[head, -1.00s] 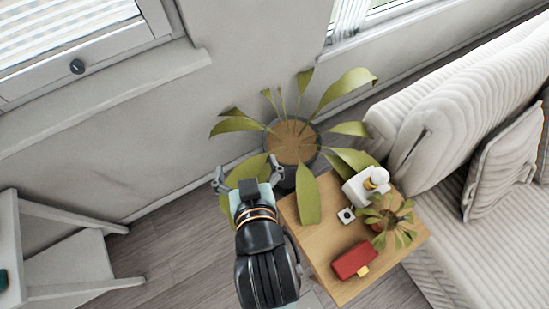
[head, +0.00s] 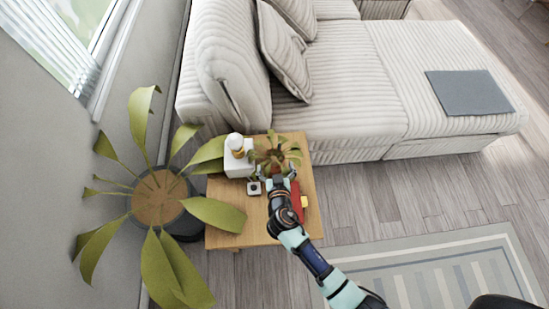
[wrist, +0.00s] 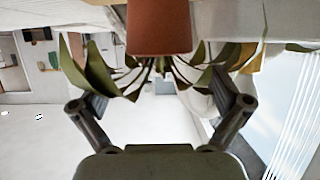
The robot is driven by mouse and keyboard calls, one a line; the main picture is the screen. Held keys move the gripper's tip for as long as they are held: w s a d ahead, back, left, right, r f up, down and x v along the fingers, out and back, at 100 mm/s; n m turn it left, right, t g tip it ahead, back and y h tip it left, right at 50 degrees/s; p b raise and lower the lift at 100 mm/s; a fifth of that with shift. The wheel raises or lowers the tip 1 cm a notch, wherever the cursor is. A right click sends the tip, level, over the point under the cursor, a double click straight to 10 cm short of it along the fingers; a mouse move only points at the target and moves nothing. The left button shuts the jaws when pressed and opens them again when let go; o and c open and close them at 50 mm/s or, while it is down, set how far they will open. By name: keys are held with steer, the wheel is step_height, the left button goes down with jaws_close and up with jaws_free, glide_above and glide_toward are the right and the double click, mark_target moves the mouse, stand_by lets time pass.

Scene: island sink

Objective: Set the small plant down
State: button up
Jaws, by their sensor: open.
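The small plant (head: 274,155) has green and brownish leaves and stands on the wooden side table (head: 226,213). In the wrist view its terracotta pot (wrist: 160,28) is at the top and the leaves point down, so the picture looks upside down. My gripper (head: 279,177) is over the table, right beside the plant on its near side. In the wrist view my gripper (wrist: 160,108) has its two fingers wide apart, with the leaves ahead of and partly between them. Nothing is gripped. Whether a finger touches a leaf I cannot tell. In the head view the pot is mostly hidden.
A white box-shaped thing (head: 237,161) and a small square item (head: 254,188) stand left of the plant. A red object (head: 297,198) lies partly behind my arm. A large potted plant (head: 160,200) overhangs the table's left side. The sofa (head: 345,80) is behind.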

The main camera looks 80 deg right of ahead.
mark_target(274, 158)
steer(key=shift+s+d+f, duration=0.1)
steer(key=shift+s+f, duration=0.2)
steer(key=shift+f, duration=0.05)
steer(key=shift+b+x, duration=0.3)
steer(key=shift+x, duration=1.15)
steer(key=x, duration=0.1)
steer(key=b+x, duration=0.1)
steer(key=x, duration=0.3)
steer(key=shift+w, duration=0.3)
steer(key=shift+r, duration=0.1)
steer(key=c, duration=1.6)
step_height(274, 158, up, 20)
steer(key=p, duration=0.8)
steer(key=shift+p, duration=0.35)
steer(key=shift+c, duration=0.2)
